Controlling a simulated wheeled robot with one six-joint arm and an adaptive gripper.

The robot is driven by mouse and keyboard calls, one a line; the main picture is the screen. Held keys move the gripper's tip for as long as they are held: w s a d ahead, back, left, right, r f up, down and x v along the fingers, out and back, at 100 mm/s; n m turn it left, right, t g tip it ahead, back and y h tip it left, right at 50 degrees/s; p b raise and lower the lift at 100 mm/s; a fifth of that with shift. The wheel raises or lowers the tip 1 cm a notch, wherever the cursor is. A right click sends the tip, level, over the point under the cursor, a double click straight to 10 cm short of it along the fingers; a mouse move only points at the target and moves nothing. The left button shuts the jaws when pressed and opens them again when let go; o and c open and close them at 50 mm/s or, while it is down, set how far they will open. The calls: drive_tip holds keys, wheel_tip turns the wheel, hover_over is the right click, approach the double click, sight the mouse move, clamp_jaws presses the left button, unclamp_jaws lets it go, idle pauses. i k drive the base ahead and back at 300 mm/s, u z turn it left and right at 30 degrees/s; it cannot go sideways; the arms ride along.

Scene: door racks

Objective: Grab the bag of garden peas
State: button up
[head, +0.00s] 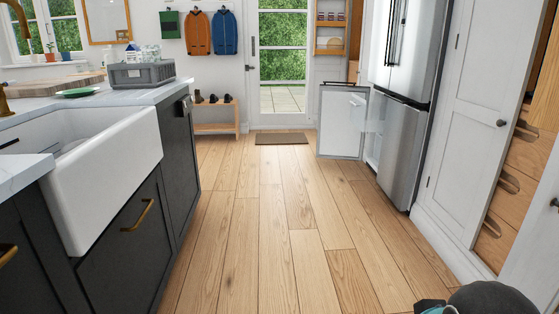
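I see no bag of garden peas in the head view. My gripper is not in view; only a dark rounded part with a teal piece, which looks like part of my arm, shows at the bottom right edge.
The wooden floor (270,220) is clear ahead. A dark counter (130,240) with a white sink (95,170) and a grey crate (140,75) lines the left. White cabinets (470,120) and an open wooden drawer unit (510,185) line the right. A mat (281,139) lies by the glass door (283,60).

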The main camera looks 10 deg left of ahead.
sight(151, 54)
drive_tip(key=u, duration=0.1)
drive_tip(key=i, duration=2.1)
drive_tip(key=z, duration=0.25)
drive_tip(key=k, duration=0.45)
drive_tip(key=u, duration=0.7)
drive_tip(key=i, duration=1.1)
drive_tip(key=u, duration=0.25)
drive_tip(key=i, duration=1.1)
drive_tip(key=z, duration=1.3)
drive_tip(key=i, duration=0.6)
drive_tip(key=z, duration=0.7)
